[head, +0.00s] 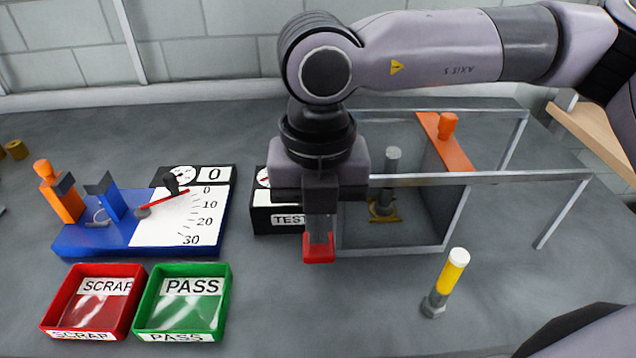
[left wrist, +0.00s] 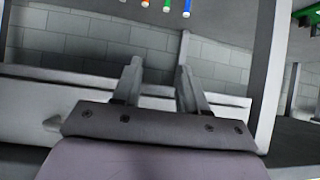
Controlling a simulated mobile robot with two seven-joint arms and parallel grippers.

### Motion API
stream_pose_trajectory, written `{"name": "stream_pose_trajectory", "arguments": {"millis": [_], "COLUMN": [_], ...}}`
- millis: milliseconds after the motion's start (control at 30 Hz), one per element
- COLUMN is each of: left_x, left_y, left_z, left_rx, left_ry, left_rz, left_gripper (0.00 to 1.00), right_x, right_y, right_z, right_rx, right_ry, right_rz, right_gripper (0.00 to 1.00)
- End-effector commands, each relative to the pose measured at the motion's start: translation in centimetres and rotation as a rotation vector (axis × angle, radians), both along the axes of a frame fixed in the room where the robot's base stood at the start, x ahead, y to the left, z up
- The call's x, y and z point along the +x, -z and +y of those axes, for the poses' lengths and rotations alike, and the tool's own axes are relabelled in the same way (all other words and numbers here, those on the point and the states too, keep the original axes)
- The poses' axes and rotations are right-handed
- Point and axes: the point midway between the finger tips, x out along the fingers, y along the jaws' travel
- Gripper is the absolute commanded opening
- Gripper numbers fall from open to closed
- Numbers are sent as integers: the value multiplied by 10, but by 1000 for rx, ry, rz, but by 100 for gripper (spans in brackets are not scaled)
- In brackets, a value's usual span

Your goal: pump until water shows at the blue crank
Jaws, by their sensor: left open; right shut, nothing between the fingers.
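I see no pump, water or blue crank that I can make out. My right gripper (head: 319,235) is shut and empty, pointing down in front of the TEST box (head: 275,218). A red piece shows at its fingertips; I cannot tell whether it belongs to the gripper. A blue base (head: 85,238) at the left carries an orange block, a blue upright and a white 0-to-30 scale (head: 170,225) with a red pointer (head: 165,203) near the top. My left gripper (left wrist: 157,88) is open and empty in the left wrist view, facing a block wall; the head view does not show it.
A red SCRAP tray (head: 124,305) and a green PASS tray (head: 223,305) stand front left. A grey frame (head: 540,180) with an orange plate (head: 447,148) stands right of the gripper. A yellow-and-white post (head: 455,275) stands in front of it. Small coloured ends (left wrist: 186,8) show high in the left wrist view.

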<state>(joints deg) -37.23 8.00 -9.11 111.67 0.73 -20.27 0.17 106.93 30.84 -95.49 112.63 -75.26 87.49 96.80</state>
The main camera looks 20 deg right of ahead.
Motion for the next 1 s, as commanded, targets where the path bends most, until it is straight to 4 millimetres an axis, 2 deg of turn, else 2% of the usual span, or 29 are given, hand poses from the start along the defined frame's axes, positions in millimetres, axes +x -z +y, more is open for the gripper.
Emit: {"name": "stream_pose_trajectory", "arguments": {"millis": [200,633,767,1000], "left_x": [0,0,0,0], "left_y": [-2,3,14,49], "left_z": [0,-1,-1,0], "left_rx": [-1,-1,-1,-2], "left_ry": [1,1,1,0], "left_rz": [0,-1,-1,-1], "left_gripper": [43,43,43,43], "right_x": [0,0,0,0], "right_y": [10,12,18,34], "right_z": [0,0,0,0], "right_rx": [0,-2,-9,-33], "right_ry": [0,0,-1,-3], "right_rz": [0,-9,-32,-118], "right_gripper": [0,0,0,0]}}
